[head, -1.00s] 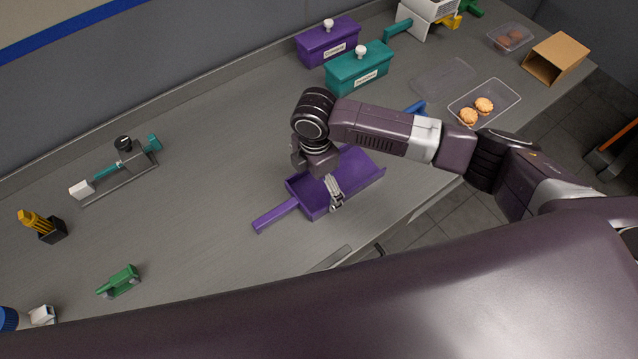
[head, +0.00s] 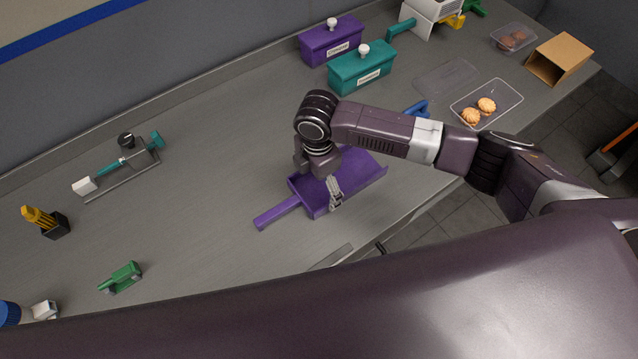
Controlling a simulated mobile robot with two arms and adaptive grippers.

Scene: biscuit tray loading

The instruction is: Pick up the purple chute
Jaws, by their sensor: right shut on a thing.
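The purple chute (head: 362,176) is a scoop-like tray with raised side walls and a straight handle pointing down-left. It is at the middle of the grey worktop, near its front edge. My right gripper (head: 334,192) is over the chute's handle-side end and is shut on it. One finger shows in front of the chute; the other finger and the exact contact are hidden. I cannot tell whether the chute is clear of the worktop. My left gripper is not in view.
Purple (head: 331,43) and teal (head: 361,70) lidded boxes stand at the back. A clear tray with two biscuits (head: 486,105) and a cardboard box (head: 558,58) are at the right. A green tool (head: 121,277) and a black holder with yellow items (head: 54,227) are at the left.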

